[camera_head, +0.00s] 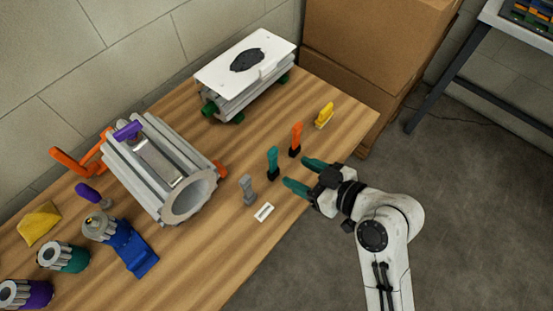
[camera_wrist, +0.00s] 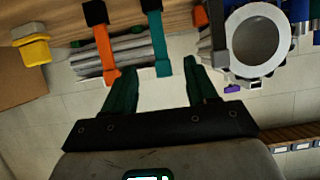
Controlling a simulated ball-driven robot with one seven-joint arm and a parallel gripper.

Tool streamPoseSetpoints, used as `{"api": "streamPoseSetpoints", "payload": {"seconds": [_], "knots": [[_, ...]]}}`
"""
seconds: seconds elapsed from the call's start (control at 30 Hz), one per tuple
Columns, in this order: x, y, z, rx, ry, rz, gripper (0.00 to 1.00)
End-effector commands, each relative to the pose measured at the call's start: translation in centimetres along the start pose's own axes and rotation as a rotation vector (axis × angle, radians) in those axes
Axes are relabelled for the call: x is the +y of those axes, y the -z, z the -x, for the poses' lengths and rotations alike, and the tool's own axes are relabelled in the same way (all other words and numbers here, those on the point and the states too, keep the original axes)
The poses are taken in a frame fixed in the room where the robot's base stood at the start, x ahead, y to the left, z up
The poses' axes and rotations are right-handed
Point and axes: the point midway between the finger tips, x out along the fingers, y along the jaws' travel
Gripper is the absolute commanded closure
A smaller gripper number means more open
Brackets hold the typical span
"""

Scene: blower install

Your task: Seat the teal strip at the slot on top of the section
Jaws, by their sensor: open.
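The teal strip (camera_head: 272,158) stands upright in a small black base on the table. In the wrist view the teal strip (camera_wrist: 158,45) appears inverted, with its free end between the finger lines. My gripper (camera_head: 295,173) is open and empty, just right of the strip in the head view. In the wrist view my gripper (camera_wrist: 160,70) has its fingers apart on either side of the strip's end; contact cannot be told. The grey ribbed section (camera_head: 117,164) lies at left, with a flat channel (camera_head: 158,162) on top and a purple piece (camera_head: 127,131) at its far end.
An orange strip (camera_head: 297,136) in a black base and a yellow piece (camera_head: 325,114) stand nearby. A grey piece (camera_head: 248,190) and a white plate (camera_head: 264,212) lie close. A white-topped unit (camera_head: 270,50) stands behind.

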Motion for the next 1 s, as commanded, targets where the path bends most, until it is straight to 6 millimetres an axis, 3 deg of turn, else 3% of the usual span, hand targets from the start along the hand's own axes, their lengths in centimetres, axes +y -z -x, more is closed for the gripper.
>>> {"api": "streamPoseSetpoints", "payload": {"seconds": [0.1, 0.3, 1.0], "knots": [[-0.3, 1.2, -1.6, 0.042, 0.012, 0.022, 0.43], [-0.3, 1.3, -4.6, 0.041, 0.011, 0.021, 0.43], [-0.5, 1.2, -11.2, 0.037, 0.009, 0.019, 0.43]]}}
